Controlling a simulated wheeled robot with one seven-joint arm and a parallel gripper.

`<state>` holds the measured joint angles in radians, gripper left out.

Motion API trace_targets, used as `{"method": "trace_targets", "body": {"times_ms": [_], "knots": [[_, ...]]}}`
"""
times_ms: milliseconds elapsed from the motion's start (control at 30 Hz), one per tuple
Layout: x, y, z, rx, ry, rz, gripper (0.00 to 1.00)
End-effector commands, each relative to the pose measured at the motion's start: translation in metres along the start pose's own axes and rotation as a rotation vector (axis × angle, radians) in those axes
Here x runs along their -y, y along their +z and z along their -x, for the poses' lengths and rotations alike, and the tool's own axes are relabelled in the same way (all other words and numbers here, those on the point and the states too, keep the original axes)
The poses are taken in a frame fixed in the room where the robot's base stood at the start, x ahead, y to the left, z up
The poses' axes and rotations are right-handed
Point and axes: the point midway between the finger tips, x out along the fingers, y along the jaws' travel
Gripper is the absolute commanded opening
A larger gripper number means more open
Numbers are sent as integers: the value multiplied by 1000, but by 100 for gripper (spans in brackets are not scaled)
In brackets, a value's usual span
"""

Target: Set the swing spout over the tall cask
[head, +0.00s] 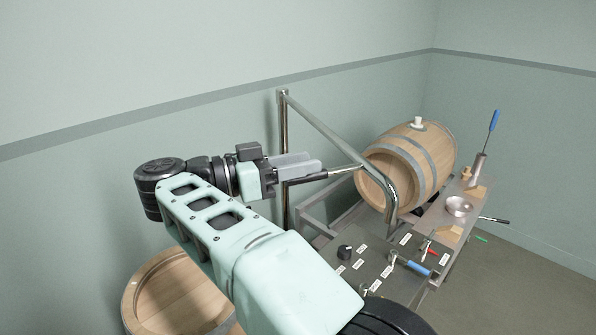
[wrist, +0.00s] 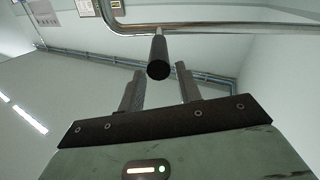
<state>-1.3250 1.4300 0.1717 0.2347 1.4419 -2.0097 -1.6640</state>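The swing spout (head: 330,132) is a steel pipe: an upright post, a long sloping arm and a downturned end, which hangs over the grey control panel beside the lying barrel. A handle with a black grip (head: 316,175) sticks out from the spout; it also shows in the wrist view (wrist: 158,60). My gripper (head: 320,165) is at the grip; in the wrist view its two fingers (wrist: 159,70) stand apart, with the grip's end between or just beyond them and gaps on both sides. An upright wooden cask (head: 150,285), likely the tall cask, stands at lower left, partly hidden by my arm.
A wooden barrel (head: 410,160) with a white bung lies on a metal rack. The panel (head: 375,250) carries labels, a black knob, a blue-handled lever (head: 412,266) and a red valve. A steel bowl (head: 459,206) and a blue-handled tool stand right.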

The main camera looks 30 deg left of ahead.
Motion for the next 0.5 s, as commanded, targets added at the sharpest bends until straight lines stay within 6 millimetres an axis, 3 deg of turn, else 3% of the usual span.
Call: {"method": "trace_targets", "body": {"times_ms": [100, 500], "knots": [[-4, -20, 0, 0, 0, 1, 34], [-12, -66, 0, -1, -1, 1, 34]]}}
